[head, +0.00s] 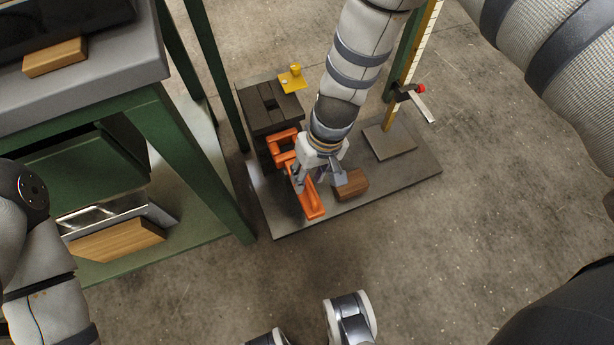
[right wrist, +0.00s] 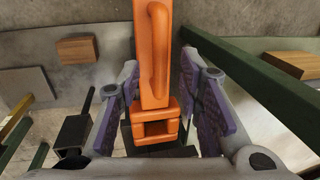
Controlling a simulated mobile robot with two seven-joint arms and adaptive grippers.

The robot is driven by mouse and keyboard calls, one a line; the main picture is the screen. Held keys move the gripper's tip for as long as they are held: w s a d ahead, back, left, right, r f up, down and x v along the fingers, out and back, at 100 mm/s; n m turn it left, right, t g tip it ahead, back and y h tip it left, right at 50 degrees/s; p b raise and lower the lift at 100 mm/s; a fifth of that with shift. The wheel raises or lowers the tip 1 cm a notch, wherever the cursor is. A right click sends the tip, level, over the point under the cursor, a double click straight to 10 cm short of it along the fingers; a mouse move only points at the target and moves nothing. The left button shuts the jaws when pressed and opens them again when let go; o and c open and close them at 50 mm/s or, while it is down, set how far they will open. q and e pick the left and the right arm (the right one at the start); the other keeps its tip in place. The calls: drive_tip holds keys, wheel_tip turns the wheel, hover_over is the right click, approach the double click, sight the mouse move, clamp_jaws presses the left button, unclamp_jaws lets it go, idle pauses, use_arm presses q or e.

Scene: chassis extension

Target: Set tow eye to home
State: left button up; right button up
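The orange tow eye assembly stands on the dark metal base plate (head: 390,183). In the head view an orange square bracket (head: 283,148) sits beside a dark slotted block (head: 270,118), and a flat orange piece (head: 312,206) lies nearer me. My right gripper (head: 318,180) is between them and partly hides how they join. In the right wrist view a long orange bar with a raised loop (right wrist: 154,55) runs between the fingers, above a square orange bracket (right wrist: 156,125). The right gripper is open, with gaps beside the orange bar.
A wooden block (head: 351,184) lies right of the gripper on the plate. A yellow scale post with a red-knobbed clamp (head: 412,92) stands behind it. A green workbench (head: 185,150) fills the left. Concrete floor is clear at right.

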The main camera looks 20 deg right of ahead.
use_arm(q)
drive_tip(key=shift+s+f, duration=0.1)
use_arm(e)
drive_tip(key=shift+a+f, duration=0.15)
drive_tip(key=shift+f, duration=0.5)
clamp_jaws()
drive_tip(key=b, duration=0.4)
approach(289, 155)
drive_tip(key=f, duration=0.2)
drive_tip(key=a+f, duration=0.1)
drive_tip(key=f, duration=0.2)
drive_tip(key=shift+w+r, duration=0.1)
drive_tip(key=shift+r, duration=0.2)
use_arm(q)
wheel_tip(289, 155, down, 4)
drive_tip(key=shift+r+g, duration=0.25)
drive_tip(key=shift+g, duration=0.05)
use_arm(e)
drive_tip(key=shift+w+r, duration=0.1)
